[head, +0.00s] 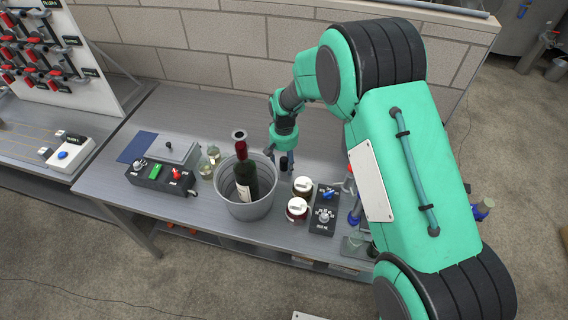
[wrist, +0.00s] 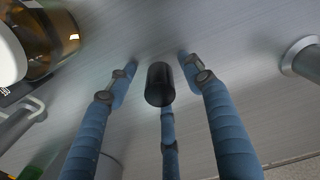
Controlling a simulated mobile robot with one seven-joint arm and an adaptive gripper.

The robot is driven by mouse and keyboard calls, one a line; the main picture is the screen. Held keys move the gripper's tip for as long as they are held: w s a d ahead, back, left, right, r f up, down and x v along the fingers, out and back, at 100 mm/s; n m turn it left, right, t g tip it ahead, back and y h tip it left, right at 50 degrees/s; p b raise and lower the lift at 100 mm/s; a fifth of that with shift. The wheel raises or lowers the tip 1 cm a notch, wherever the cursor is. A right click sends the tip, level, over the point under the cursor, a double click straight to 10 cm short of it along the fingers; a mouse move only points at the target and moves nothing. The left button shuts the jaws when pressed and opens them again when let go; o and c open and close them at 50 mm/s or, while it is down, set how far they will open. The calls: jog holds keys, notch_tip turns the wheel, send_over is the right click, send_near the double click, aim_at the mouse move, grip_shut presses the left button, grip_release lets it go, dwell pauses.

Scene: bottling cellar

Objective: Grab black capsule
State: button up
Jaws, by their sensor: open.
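The black capsule (wrist: 159,84) is a small dark cylinder, in the wrist view between the blue fingers of my gripper (wrist: 156,75). In the head view the capsule (head: 283,163) shows as a small dark shape on the grey bench, right of the metal bucket. My gripper (head: 279,160) reaches down over it from above. The fingers are spread apart to the left and right of the capsule, with a third finger behind it in the wrist view. I see a gap on the left and right sides; whether the third finger touches it I cannot tell.
A metal bucket (head: 246,209) holding a wine bottle (head: 244,171) stands close by on the left. Two jars with white lids (head: 302,186) (head: 297,209) and a dark control box (head: 323,211) stand in front. The bench behind the capsule is mostly clear.

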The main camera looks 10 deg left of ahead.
aim_at(284, 159)
jog(key=c, duration=0.7)
jog(key=shift+c, duration=0.2)
jog(key=shift+r, duration=0.1)
jog(key=shift+r+p, duration=1)
jog(key=shift+r, duration=3.9)
